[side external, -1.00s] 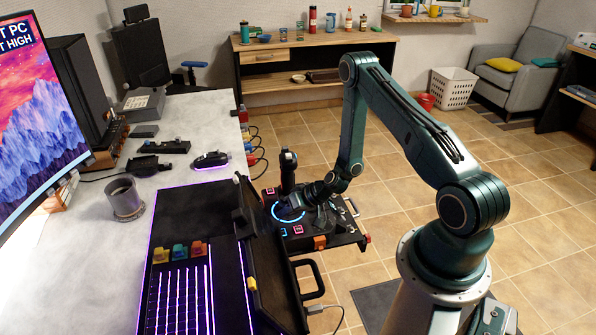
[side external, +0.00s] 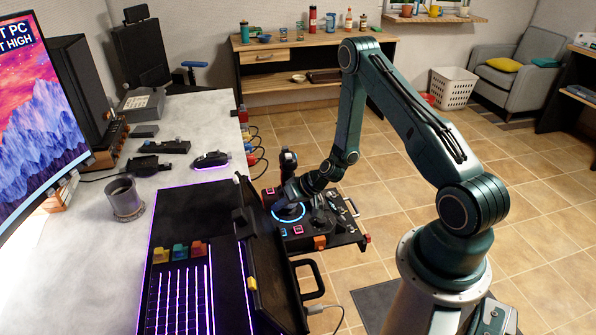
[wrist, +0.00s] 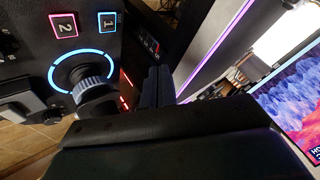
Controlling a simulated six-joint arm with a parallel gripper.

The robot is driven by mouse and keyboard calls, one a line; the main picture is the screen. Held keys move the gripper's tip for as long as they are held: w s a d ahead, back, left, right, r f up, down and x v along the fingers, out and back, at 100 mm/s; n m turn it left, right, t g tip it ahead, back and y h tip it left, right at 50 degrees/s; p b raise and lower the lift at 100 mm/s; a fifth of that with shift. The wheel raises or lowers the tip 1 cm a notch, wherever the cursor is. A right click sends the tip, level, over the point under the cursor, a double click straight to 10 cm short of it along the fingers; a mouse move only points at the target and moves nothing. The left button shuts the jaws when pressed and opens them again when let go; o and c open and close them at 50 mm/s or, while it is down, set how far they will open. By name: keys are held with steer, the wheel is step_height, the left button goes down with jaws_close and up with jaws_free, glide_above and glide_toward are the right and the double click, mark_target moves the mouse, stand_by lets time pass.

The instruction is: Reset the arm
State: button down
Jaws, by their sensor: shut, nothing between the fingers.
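My arm reaches from its base at the right over to the flight-stick panel (side external: 318,240) beside the desk. My gripper (side external: 285,192) is low over the panel's left side, close to the black joystick (side external: 289,162). Its fingertips are hard to make out in the side view. In the wrist view my gripper (wrist: 158,85) shows as dark, closed fingers with nothing between them. The panel's blue-lit ring (wrist: 82,72) and its knob are left of the fingers there. I cannot tell whether the fingers touch anything.
A monitor (side external: 40,110) stands at the left. Cables (side external: 257,150) hang from the desk edge. The tiled floor (side external: 400,210) is open behind the panel.

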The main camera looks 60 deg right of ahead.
steer(key=s+a+r+n+g+h, duration=0.1)
steer(key=s+a+r+n, duration=0.2)
steer(key=r, duration=1)
steer(key=s+a+r+n+g, duration=0.2)
steer(key=a+r, duration=0.3)
steer(key=r, duration=0.9)
steer(key=s+a+r+h, duration=0.1)
steer(key=s+r, duration=0.3)
steer(key=s, duration=0.3)
steer(key=s+a+r, duration=0.1)
steer(key=s+r, duration=0.3)
steer(key=s, duration=0.3)
steer(key=s+a+r+m+h, duration=0.1)
steer(key=s+r, duration=0.3)
steer(key=s, duration=0.3)
steer(key=shift+s+r+h, duration=0.15)
steer(key=shift+s+h, duration=0.15)
